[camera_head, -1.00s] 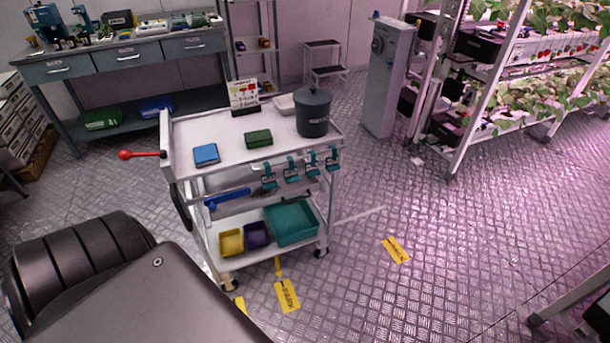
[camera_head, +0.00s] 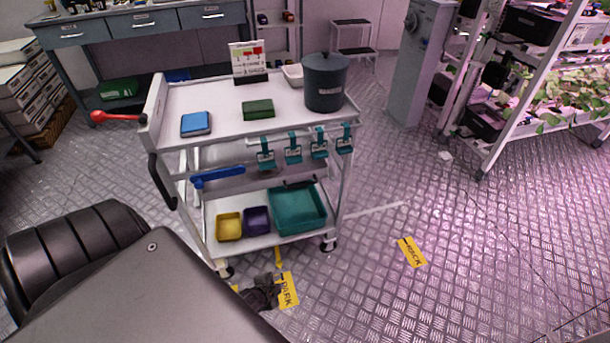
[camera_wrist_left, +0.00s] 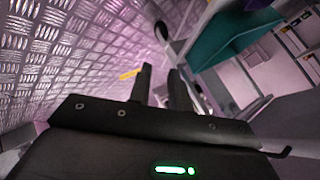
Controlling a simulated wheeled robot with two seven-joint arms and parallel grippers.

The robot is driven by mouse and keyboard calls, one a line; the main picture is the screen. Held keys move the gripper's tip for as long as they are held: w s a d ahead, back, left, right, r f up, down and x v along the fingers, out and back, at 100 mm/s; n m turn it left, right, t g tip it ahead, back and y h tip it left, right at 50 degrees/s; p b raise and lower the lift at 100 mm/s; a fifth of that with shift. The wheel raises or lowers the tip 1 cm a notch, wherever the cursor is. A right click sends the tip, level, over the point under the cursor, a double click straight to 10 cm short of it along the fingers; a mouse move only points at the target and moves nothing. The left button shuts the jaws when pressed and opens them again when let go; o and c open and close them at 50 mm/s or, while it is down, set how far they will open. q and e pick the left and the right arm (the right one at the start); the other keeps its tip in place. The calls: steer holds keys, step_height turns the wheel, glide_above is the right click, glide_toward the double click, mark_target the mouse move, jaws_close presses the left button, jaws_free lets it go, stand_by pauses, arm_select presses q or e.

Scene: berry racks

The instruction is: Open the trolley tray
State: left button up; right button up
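The white trolley (camera_head: 220,100) stands in the middle of the head view. A teal tray (camera_head: 298,212) sits on its lower shelf, with a dark handle-like bar (camera_head: 300,182) at its back edge. My left gripper (camera_head: 262,290) shows as a dark shape low in front of the trolley, over the floor by the yellow park label, apart from the tray. In the left wrist view its two fingers (camera_wrist_left: 160,85) stand apart with nothing between them. A teal surface, likely the tray (camera_wrist_left: 230,38), shows beyond them at upper right. My right gripper is not in view.
A yellow bin (camera_head: 229,228) and a purple bin (camera_head: 257,220) sit beside the teal tray. Teal clips (camera_head: 293,150) hang from the trolley's front rail. A grey pot (camera_head: 325,85) stands on top.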

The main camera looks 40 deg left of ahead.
arm_select(q)
steer(key=w+a+r+m+t+b, duration=0.2)
steer(key=w+r+t+b, duration=0.1)
steer(key=w, duration=0.3)
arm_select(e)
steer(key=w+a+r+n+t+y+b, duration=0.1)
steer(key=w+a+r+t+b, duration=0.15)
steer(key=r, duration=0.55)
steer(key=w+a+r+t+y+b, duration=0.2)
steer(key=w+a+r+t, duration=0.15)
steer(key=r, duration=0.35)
arm_select(q)
steer(key=m+t+y+b, duration=0.2)
steer(key=m+t+b, duration=0.1)
steer(key=m+t, duration=0.4)
glide_toward(303, 185)
steer(key=shift+b+x, duration=1)
steer(key=shift+x, duration=4.2)
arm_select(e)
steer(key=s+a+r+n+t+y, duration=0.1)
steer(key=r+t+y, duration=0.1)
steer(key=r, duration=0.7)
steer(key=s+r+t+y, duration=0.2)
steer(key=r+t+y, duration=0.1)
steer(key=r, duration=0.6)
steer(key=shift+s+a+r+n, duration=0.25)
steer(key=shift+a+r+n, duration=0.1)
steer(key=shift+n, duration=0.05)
